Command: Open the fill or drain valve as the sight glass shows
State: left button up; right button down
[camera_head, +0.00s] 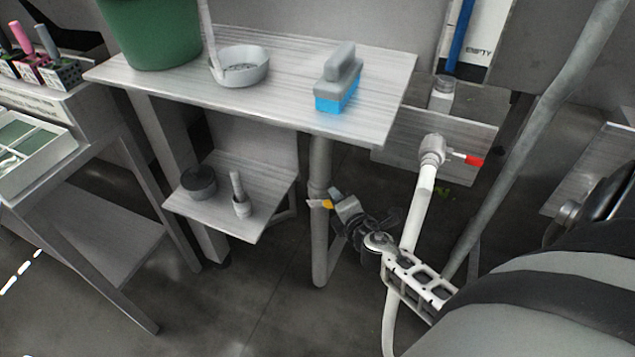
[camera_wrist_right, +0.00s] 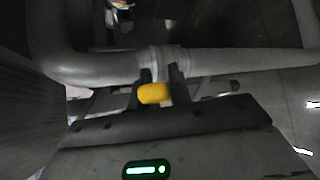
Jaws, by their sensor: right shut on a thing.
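A sight glass (camera_head: 462,38) with a blue column shows at the top right; the column runs up out of view beside a label reading EMPTY. A valve (camera_head: 432,150) with a red lever (camera_head: 470,159) sits on a white pipe below it. A yellow handle (camera_head: 326,204) is at the grey upright pipe under the table; it also shows in the right wrist view (camera_wrist_right: 155,93). My right gripper (camera_head: 336,203) is shut on the yellow handle, its fingers on either side of it in front of a pipe joint. My left gripper is out of view.
The table (camera_head: 290,110) above holds a green bucket (camera_head: 153,35), a grey bowl (camera_head: 241,68) and a blue-bristled brush (camera_head: 340,80). A low shelf (camera_head: 265,180) carries a dark round tub (camera_head: 199,182) and a small upright item. A slanting grey pipe (camera_head: 520,140) stands close to my right arm.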

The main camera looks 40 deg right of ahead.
dwell(0.4)
jog(key=c, duration=1.3)
grip_release()
jog(key=shift+s+r, duration=0.1)
jog(key=b+v, duration=0.1)
jog(key=v, duration=1.4)
jog(key=shift+s+a+r, duration=0.2)
jog(key=shift+s, duration=0.05)
jog(key=shift+a, duration=0.1)
